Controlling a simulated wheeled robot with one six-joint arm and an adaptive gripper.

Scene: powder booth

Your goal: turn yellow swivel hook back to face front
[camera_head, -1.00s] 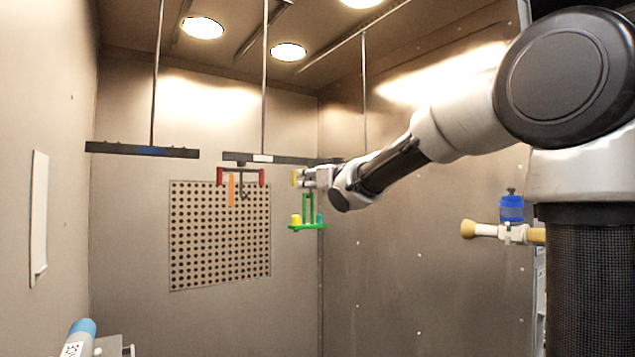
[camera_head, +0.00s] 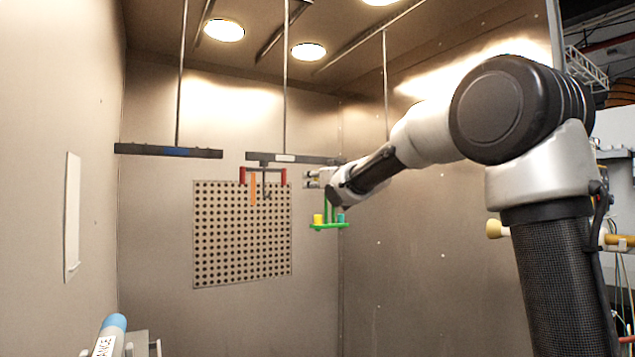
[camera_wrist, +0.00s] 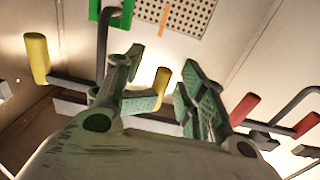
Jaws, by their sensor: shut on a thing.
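The yellow swivel hook shows in the wrist view as a dark crossbar with a yellow grip at each end; its near grip (camera_wrist: 160,80) sits between my fingertips. The far yellow grip (camera_wrist: 36,58) stands to the left, clear of the fingers. My gripper (camera_wrist: 160,92) is shut on the near grip. A dark hook rod runs from the crossbar to a green carrier (camera_wrist: 112,10), which in the head view (camera_head: 328,226) holds a yellow and a teal piece. In the head view my gripper (camera_head: 312,180) is just above the carrier, and the yellow grips are not clearly visible there.
A red swivel hook (camera_head: 263,173) with an orange strip hangs to the left under the dark bar (camera_head: 290,157). Another dark bar (camera_head: 165,150) hangs farther left. A perforated panel (camera_head: 235,245) is on the back wall.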

